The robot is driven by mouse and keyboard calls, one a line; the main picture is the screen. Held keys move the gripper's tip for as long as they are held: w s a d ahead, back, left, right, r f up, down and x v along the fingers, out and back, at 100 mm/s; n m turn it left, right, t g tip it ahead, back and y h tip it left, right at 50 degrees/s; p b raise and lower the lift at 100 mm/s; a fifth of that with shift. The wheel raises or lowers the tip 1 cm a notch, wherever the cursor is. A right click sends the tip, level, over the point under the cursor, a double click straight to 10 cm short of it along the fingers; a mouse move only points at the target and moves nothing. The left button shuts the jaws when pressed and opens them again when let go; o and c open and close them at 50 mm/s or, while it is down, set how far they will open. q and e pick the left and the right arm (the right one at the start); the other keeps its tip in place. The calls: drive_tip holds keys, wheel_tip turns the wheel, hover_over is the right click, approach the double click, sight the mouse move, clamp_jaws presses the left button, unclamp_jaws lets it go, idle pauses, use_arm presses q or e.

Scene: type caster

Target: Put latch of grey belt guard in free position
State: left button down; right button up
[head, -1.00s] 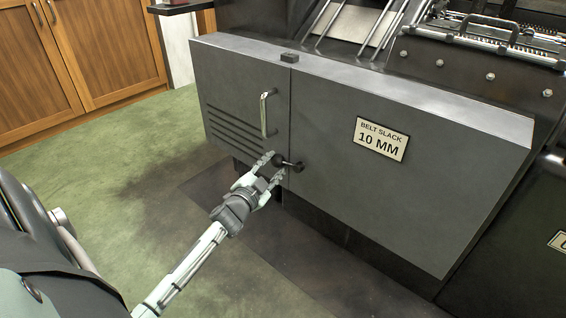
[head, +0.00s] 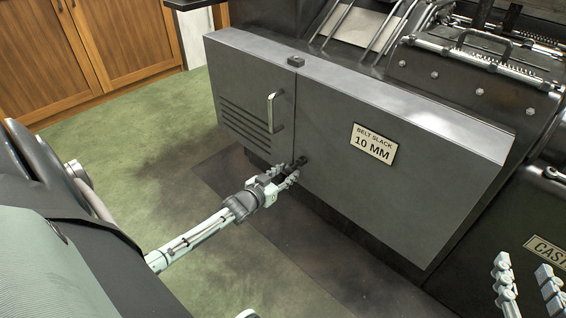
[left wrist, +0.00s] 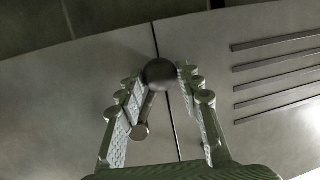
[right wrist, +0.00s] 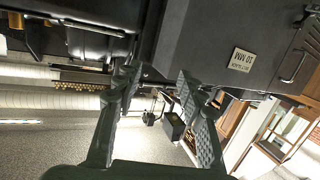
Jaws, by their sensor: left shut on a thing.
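The grey belt guard (head: 340,205) has a slatted door on the left and a panel with a "BELT SLACK 10 MM" plate on the right. Its black latch (head: 301,161) sits at the seam between them, on the panel side. My left gripper (head: 284,174) is shut on the latch's knob end. In the left wrist view the round knob (left wrist: 159,73) is between the fingertips, and the lever hangs mostly downward from its pivot, tilted slightly toward the door. The fingers partly hide the lever in the head view. My right gripper (head: 526,268) is open and empty at the lower right.
A metal handle (head: 271,112) stands out from the door above my left gripper. A dark machine with a name plate (head: 547,250) is at the right, near my right gripper. Wooden cabinets (head: 105,45) stand at the back left. The green floor in front is clear.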

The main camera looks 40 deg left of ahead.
use_arm(q)
drive_tip(key=shift+s+d+f+n+h+p, duration=0.1)
drive_tip(key=shift+d+f+n+h+p, duration=0.3)
drive_tip(key=shift+d+n, duration=0.45)
drive_tip(key=shift+d+f+n+h+p, duration=0.2)
drive_tip(key=shift+d+n+h, duration=0.4)
drive_tip(key=shift+n, duration=0.35)
use_arm(e)
drive_tip(key=s+d+f+g+h, duration=0.2)
drive_tip(key=d+f+g, duration=0.2)
drive_tip(key=f, duration=0.3)
drive_tip(key=shift+s+d+h, duration=0.2)
drive_tip(key=shift+d+h, duration=0.1)
drive_tip(key=shift+d, duration=0.25)
use_arm(q)
drive_tip(key=shift+d, duration=0.1)
use_arm(e)
drive_tip(key=shift+f, duration=0.1)
use_arm(q)
drive_tip(key=c, duration=1)
unclamp_jaws()
drive_tip(key=v, duration=1.2)
drive_tip(key=shift+r, duration=0.25)
